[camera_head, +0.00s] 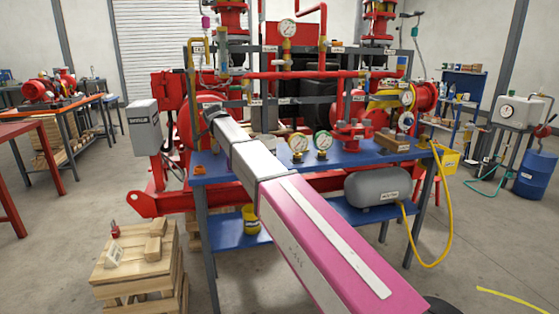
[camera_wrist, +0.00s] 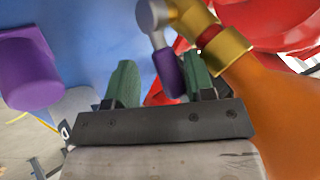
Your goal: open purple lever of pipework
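In the wrist view, a purple lever (camera_wrist: 168,72) with a grey metal arm (camera_wrist: 150,18) joins a brass valve body (camera_wrist: 222,45) on the pipework. My gripper (camera_wrist: 160,78) has two green fingers standing apart. The purple grip lies between them in the picture, close to the right finger and clear of the left one; I cannot tell whether it touches. A larger purple cylinder (camera_wrist: 30,70) shows at the left. In the head view, my arm reaches to the left part of the skid and my fingers are hidden. A small purple piece (camera_head: 205,22) shows high on the left pipework.
An orange pipe (camera_wrist: 280,110) and red parts (camera_wrist: 270,20) crowd the right of the wrist view. The blue skid table (camera_head: 235,165) carries gauges (camera_head: 298,144) and a red valve (camera_head: 349,132). A grey box (camera_head: 145,128) stands left of my arm's end. Wooden crates (camera_head: 135,270) stand front left.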

